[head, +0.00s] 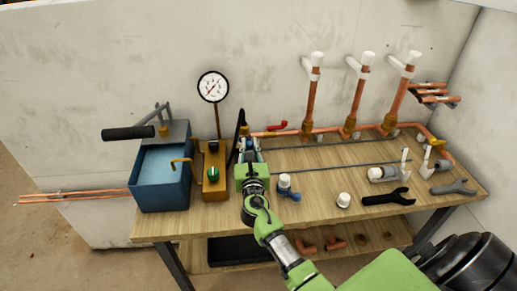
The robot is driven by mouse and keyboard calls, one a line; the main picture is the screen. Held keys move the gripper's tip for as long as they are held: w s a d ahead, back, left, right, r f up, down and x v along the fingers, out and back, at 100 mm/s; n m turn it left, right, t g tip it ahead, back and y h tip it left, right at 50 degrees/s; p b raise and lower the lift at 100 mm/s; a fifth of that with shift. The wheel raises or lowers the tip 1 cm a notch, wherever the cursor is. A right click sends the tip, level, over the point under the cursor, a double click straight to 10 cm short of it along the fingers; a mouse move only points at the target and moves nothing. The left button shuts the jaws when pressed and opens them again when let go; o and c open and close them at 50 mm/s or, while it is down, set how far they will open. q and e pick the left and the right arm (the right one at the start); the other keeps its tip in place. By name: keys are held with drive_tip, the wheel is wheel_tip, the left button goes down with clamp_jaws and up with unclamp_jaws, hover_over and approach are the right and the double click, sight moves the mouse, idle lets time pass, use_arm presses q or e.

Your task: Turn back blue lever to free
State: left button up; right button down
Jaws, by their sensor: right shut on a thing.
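My right gripper (249,158) reaches in over the workbench from the lower right. It is shut around the blue lever (249,144), beside the brass-coloured block. Only a small blue part of the lever shows between the fingers; the fingers hide the rest, so its exact angle cannot be told. My left gripper is out of view.
A blue water tank (163,190) with a black-handled pump lever stands left. Beside it are the brass block (214,192) with a green knob and a pressure gauge (212,87). A red lever (278,126) sits behind right. A blue-and-white fitting (286,188) and black wrench (388,198) lie right.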

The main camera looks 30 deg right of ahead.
drive_tip(key=shift+w+a+f+m+g+h+b, duration=0.15)
drive_tip(key=shift+a+m+g+h+b, duration=0.3)
drive_tip(key=shift+m+g+h+b, duration=0.5)
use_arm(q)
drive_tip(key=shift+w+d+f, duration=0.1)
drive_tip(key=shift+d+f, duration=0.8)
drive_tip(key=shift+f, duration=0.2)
use_arm(e)
drive_tip(key=shift+h, duration=0.45)
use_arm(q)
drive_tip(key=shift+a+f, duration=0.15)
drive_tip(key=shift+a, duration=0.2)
use_arm(e)
drive_tip(key=shift+a+m+h, duration=0.15)
drive_tip(key=shift+m+h, duration=0.15)
drive_tip(key=shift+m, duration=0.05)
drive_tip(key=c, duration=2)
unclamp_jaws()
drive_tip(key=shift+o, duration=0.2)
drive_tip(key=v, duration=0.7)
drive_tip(key=shift+a, duration=0.15)
